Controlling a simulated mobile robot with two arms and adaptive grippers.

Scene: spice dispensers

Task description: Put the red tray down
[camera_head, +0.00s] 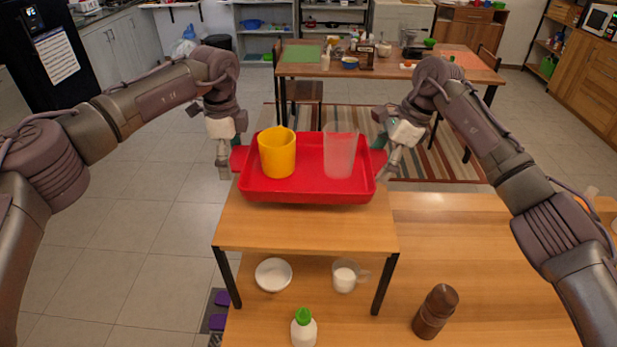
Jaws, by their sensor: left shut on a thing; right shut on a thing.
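The red tray (308,197) is level in the middle of the view, over the back part of a small raised wooden shelf (300,235). I cannot tell whether its underside touches the shelf. A yellow cup (277,153) stands upright on the tray's left half, and a clear cup (340,155) stands upright on its right half. My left gripper (229,160) is shut on the tray's left handle. My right gripper (387,163) is shut on the tray's right handle. The fingertips are partly hidden against the tray's ends.
The shelf's front part is bare. Below it on the table stand a white bowl (273,274), a measuring cup (345,277), a green-capped bottle (303,328) and a brown shaker (435,311). A second table (385,68) with several items stands behind.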

